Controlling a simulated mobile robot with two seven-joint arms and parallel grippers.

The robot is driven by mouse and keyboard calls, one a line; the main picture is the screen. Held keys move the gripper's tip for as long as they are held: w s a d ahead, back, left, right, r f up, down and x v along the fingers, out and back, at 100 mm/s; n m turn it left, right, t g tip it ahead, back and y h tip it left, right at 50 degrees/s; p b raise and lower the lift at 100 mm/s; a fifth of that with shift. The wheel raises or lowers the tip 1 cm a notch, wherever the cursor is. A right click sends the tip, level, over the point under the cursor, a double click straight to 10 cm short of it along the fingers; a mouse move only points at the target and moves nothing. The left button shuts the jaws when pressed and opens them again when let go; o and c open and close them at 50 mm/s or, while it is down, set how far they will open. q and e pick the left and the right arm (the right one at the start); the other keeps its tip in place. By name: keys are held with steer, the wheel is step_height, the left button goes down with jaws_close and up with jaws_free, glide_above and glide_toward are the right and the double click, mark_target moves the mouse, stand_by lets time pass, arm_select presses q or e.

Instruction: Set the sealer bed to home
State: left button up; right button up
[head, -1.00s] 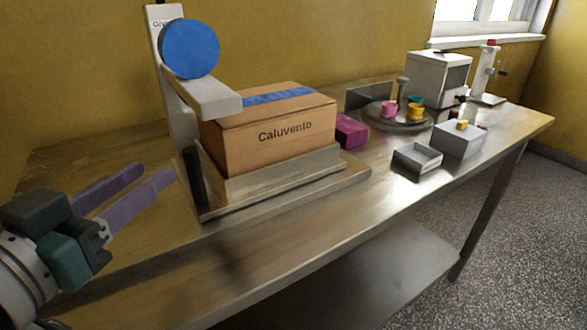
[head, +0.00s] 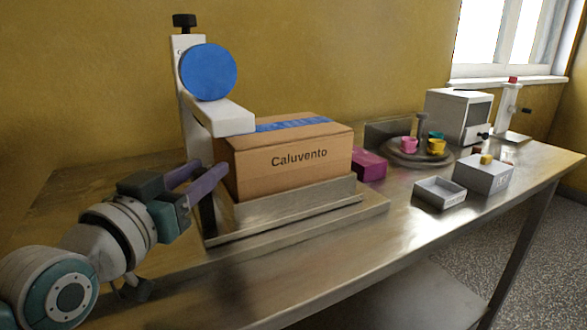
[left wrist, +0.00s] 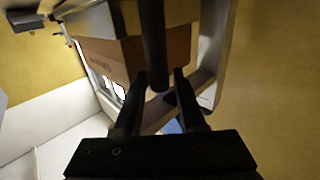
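The sealer stands on the steel bench, with a white column (head: 191,82), a black knob (head: 184,20) on top and a blue disc (head: 209,72) on its head. Its metal bed (head: 300,203) is low, under a brown "Caluvento" carton (head: 318,164) with blue tape on top. My left gripper (head: 213,170) is at the column's lower part, left of the carton, its purple fingers pointing right. In the left wrist view the fingers (left wrist: 160,86) are apart, with a dark upright rod (left wrist: 154,45) ending between or just beyond their tips; contact is unclear. My right gripper is not in view.
To the right of the sealer are a magenta block (head: 369,165), a round tray (head: 395,158) with coloured pieces, an open grey tray (head: 440,193), a grey box (head: 483,177) and a white machine (head: 459,115). The bench front is clear.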

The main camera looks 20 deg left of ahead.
arm_select(q)
jaws_close()
stand_by(0.3)
stand_by(1.2)
